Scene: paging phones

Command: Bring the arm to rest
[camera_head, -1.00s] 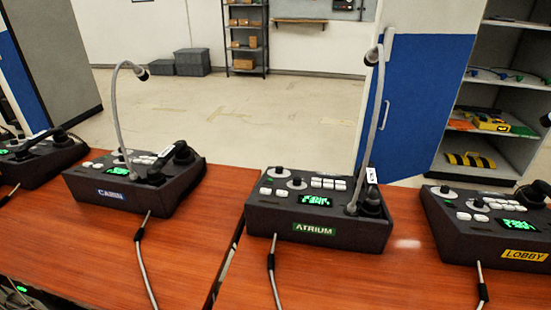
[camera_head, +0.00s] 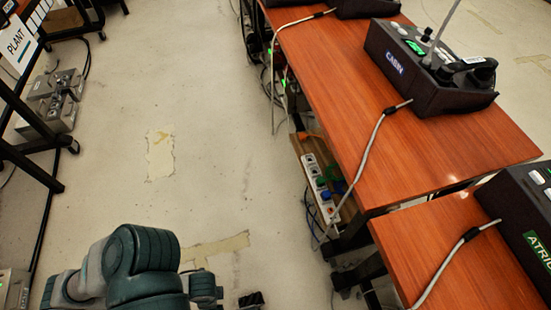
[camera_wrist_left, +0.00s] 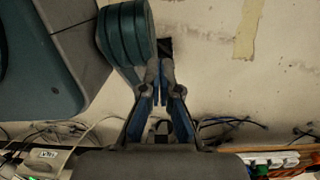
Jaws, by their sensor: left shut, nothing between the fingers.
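My left arm (camera_head: 145,265), with dark green joint covers, shows at the bottom left of the head view, over the floor. In the left wrist view my left gripper (camera_wrist_left: 160,68) has its fingertips together and nothing is held between them. It hangs over bare floor, apart from the desks. Part of my own green and grey body shows beside the fingers there. My right gripper is in neither view.
Black racks (camera_head: 30,150) stand left. The floor (camera_head: 225,120) between is clear.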

